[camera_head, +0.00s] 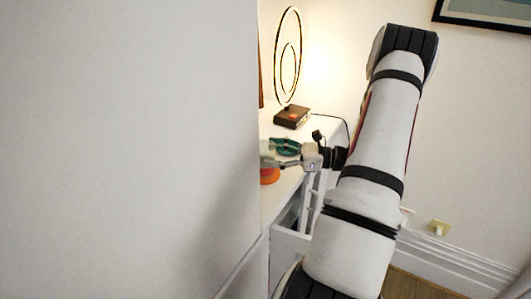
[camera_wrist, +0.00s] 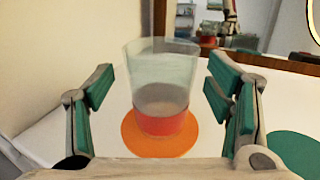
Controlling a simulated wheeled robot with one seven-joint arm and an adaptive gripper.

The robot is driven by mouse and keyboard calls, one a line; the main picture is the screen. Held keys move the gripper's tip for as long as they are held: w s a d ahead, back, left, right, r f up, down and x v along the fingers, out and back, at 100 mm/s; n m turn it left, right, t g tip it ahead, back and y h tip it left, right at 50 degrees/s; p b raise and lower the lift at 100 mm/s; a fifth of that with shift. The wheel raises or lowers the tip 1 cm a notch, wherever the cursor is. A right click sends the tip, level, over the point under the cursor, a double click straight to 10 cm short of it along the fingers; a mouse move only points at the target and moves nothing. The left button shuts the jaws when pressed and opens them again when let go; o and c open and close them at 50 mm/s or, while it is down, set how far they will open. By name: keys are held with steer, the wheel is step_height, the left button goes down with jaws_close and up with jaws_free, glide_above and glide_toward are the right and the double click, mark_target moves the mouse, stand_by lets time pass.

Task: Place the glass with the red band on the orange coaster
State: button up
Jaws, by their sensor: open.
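In the wrist view a clear glass with a red band (camera_wrist: 161,88) around its lower part stands upright over the orange coaster (camera_wrist: 137,148). The coaster's rim shows around the glass base. My gripper (camera_wrist: 162,88) is open, with one green-padded finger on each side of the glass and a visible gap on both sides. In the head view my gripper (camera_head: 290,160) is at the edge of the white surface, partly hidden by the white wall. A part of the orange coaster (camera_head: 269,176) shows below it; the glass is hard to make out there.
A green round mat (camera_wrist: 297,150) lies to the right of the orange coaster. A ring lamp (camera_head: 288,55) on a brown base (camera_head: 292,116) stands farther back on the white surface (camera_head: 322,126). A wooden-framed mirror (camera_wrist: 262,60) is behind. A white wall (camera_head: 130,150) blocks the left.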

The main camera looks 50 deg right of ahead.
steer(key=v, duration=0.9)
steer(key=shift+d, duration=0.1)
